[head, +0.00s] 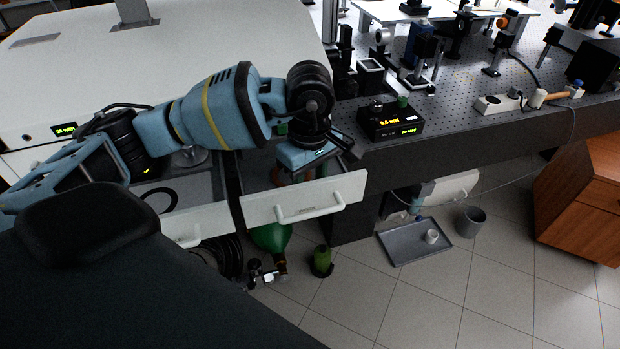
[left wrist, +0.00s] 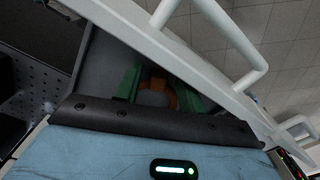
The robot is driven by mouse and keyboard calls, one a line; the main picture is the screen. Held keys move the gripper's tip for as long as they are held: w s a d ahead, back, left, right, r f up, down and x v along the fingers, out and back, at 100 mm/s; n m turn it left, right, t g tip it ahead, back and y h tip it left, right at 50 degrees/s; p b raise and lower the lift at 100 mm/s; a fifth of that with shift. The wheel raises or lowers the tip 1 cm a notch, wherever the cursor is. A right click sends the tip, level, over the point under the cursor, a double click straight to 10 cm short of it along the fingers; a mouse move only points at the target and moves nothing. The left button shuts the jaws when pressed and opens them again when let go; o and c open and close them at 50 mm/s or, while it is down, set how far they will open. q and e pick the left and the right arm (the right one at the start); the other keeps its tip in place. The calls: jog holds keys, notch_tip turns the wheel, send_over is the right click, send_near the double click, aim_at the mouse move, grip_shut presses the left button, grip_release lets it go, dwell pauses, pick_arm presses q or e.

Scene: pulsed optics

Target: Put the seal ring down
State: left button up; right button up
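An orange ring (left wrist: 172,92), which I take for the seal ring, shows between the green fingers of my left gripper (left wrist: 158,92) in the left wrist view. The fingers appear closed on its two sides. In the head view my left gripper (head: 292,176) points down into the open right-hand drawer (head: 312,198), and only a bit of orange shows below it. Whether the ring touches the drawer floor is hidden. My right gripper is not in view.
A second open drawer (head: 196,224) on the left holds a black ring (head: 160,200). The right drawer's white front and handle (head: 308,212) stand close to my gripper. A black display box (head: 391,120) sits on the optical table just right.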

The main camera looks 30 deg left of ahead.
pick_arm(q)
jog(key=shift+r, duration=0.35)
notch_tip(320, 180, up, 12)
jog(key=shift+f, duration=0.2)
dwell(0.6)
jog(key=shift+s+f, duration=0.1)
